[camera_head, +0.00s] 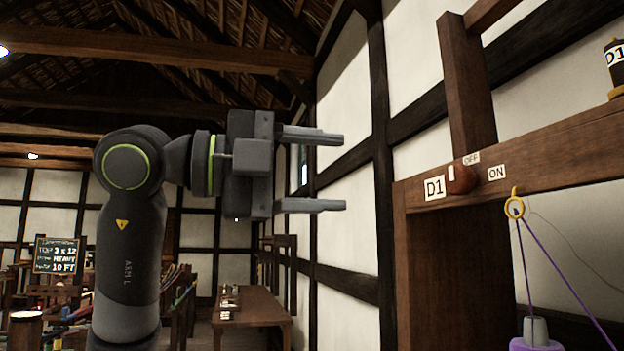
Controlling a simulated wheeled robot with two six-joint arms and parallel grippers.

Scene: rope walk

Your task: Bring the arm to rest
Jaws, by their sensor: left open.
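My left arm (127,235) rises from the bottom left and bends at its elbow to point right. My left gripper (318,170) is at the end of it, level, with its two fingers spread apart and nothing between them. It is in open air, apart from the wall and the wooden frame on the right. My right gripper is not in view.
A long table (250,306) and a chalkboard (56,257) stand farther back.

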